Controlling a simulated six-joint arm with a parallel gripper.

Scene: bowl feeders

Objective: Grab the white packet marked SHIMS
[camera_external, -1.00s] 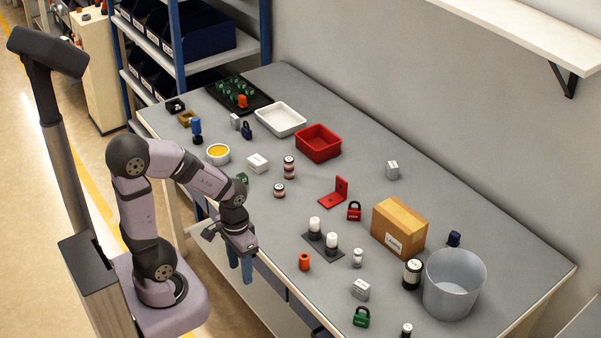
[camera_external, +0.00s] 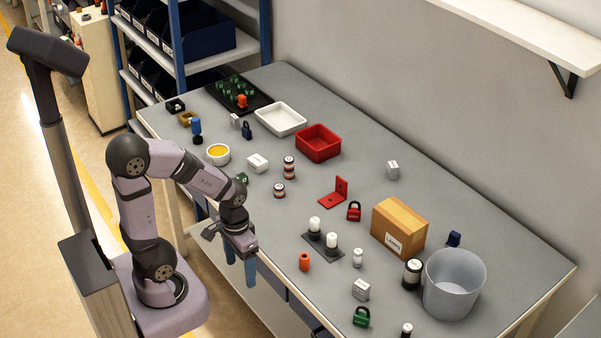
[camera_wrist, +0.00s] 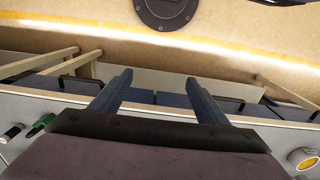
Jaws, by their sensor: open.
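A small white packet (camera_external: 257,163) with dark print lies on the grey table, right of the yellow-filled bowl; the print is too small to read as SHIMS. It cannot be made out in the wrist view. My gripper (camera_external: 241,268) hangs at the table's near edge, pointing down, apart from the packet, which lies farther back on the table. In the wrist view my gripper (camera_wrist: 158,85) shows two blue fingers spread apart with nothing between them.
A white bowl with yellow contents (camera_external: 218,154) and two striped cans, one of them here (camera_external: 289,167), stand near the packet. A white tray (camera_external: 281,119) and a red bin (camera_external: 318,143) lie behind. Small grey-white boxes (camera_external: 361,290) stand elsewhere.

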